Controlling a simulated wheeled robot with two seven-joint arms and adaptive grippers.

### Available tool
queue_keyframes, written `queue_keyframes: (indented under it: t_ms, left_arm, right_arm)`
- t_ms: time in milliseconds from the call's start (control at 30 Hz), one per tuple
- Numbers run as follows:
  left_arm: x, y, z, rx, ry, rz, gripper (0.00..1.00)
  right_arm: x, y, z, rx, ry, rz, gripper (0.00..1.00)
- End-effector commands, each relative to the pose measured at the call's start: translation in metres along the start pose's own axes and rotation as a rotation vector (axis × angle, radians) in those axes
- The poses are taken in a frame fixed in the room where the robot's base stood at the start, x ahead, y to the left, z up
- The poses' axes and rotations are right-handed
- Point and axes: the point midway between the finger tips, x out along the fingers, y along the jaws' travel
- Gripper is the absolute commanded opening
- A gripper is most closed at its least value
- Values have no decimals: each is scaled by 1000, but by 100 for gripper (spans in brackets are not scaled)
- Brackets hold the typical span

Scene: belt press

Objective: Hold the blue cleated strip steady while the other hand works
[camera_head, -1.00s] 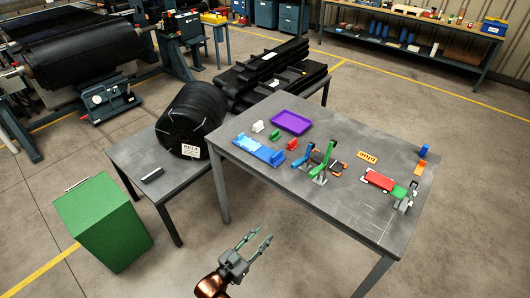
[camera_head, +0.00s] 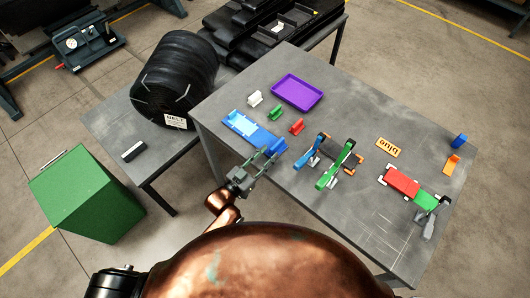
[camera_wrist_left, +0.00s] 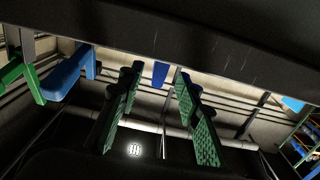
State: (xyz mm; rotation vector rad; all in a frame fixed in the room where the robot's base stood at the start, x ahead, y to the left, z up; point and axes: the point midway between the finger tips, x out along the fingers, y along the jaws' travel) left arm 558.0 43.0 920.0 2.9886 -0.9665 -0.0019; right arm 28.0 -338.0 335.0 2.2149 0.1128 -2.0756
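My left gripper (camera_head: 270,156) is at the table's near edge, just in front of the strip's right end. Its fingers are apart. In the left wrist view, the green finger pads (camera_wrist_left: 160,95) stand wide apart with nothing between them. A small blue piece (camera_wrist_left: 160,73) shows beyond them; I cannot tell if it is the strip. My right gripper is not in view.
A blue lever (camera_head: 311,150) and a green lever (camera_head: 336,165) stand right of the gripper.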

Motion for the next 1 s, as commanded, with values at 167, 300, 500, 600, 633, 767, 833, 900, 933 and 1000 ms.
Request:
queue_keyframes:
  t_ms: [167,300,500,600,633,767,833,900,933,1000]
  left_arm:
    - [29,0,-1,-2,2,0,32]
    - [48,0,-1,1,2,1,32]
    - [62,1,-1,1,1,3,32]
    - [63,1,0,0,0,3,32]
    - [63,1,0,0,0,3,32]
    - [63,1,-1,0,0,3,32]
    - [63,1,-1,0,0,3,28]
    - [63,1,-1,0,0,3,24]
    - [63,1,-1,0,0,3,22]
    - [63,1,-1,0,0,3,17]
  right_arm:
    - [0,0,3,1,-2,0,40]
    - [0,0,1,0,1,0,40]
    - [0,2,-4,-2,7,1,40]
    - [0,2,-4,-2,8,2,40]
    - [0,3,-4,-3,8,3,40]
    - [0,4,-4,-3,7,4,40]
    - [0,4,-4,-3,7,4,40]
    - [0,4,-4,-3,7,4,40]
    - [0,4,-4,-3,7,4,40]
    - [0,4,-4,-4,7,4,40]
